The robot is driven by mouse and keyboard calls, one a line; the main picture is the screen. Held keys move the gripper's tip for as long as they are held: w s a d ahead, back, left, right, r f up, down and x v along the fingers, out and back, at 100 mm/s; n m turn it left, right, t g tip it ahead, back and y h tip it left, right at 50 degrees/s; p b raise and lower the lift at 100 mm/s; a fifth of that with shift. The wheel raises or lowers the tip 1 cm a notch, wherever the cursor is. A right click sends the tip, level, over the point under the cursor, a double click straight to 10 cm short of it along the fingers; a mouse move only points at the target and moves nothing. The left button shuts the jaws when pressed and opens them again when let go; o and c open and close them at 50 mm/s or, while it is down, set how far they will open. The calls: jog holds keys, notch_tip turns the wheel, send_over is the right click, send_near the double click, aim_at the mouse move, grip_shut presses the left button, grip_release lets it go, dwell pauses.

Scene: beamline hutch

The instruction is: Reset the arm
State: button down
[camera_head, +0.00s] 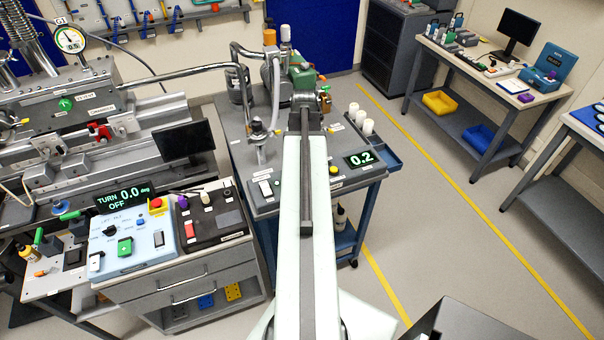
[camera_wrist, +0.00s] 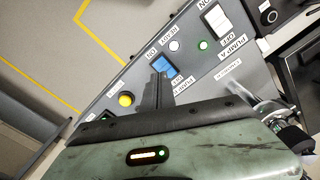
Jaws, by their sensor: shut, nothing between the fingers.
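My arm reaches forward from the bottom middle of the head view over a grey pump cart (camera_head: 235,150). Its far end is above the cart, and I cannot make out the fingertips there. In the wrist view my gripper (camera_wrist: 158,72) shows as two dark fingers close together, shut with nothing between them. The fingertips appear over or close to a blue switch (camera_wrist: 165,65) on the cart's panel; I cannot tell whether they touch it. A white switch (camera_wrist: 216,19), a lit green lamp (camera_wrist: 203,44), a pale lamp (camera_wrist: 174,46) and a yellow button (camera_wrist: 126,100) are near.
Pump pipes and a valve stand upright on the cart beside the arm. A display (camera_head: 360,160) reads 0.2. A control console (camera_head: 140,245) and monitor (camera_head: 184,142) are at left. A workbench (camera_head: 480,75) stands at right. The floor (camera_head: 440,210) between is mostly clear.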

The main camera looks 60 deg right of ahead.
dwell(0.3)
jog(key=w+a+n, duration=0.1)
jog(key=w+a, duration=0.2)
jog(key=w, duration=0.1)
jog(key=w+a+f+n+b, duration=0.1)
jog(key=w+a, duration=0.2)
jog(key=w, duration=0.1)
jog(key=w+a+n, duration=0.1)
jog(key=w+a, duration=0.3)
jog(key=shift+f, duration=0.15)
jog(key=w+a+f+n+b, duration=0.1)
jog(key=w+a+n, duration=0.1)
jog(key=w+a, duration=0.35)
jog(key=w+a+n, duration=0.1)
jog(key=w+a, duration=0.1)
jog(key=a, duration=0.6)
jog(key=w+a+f+n+b, duration=0.1)
jog(key=a+n, duration=0.6)
jog(key=a, duration=1.9)
jog(key=shift+w+a+f+b, duration=0.2)
jog(key=shift+w+b, duration=0.1)
jog(key=shift+w, duration=0.35)
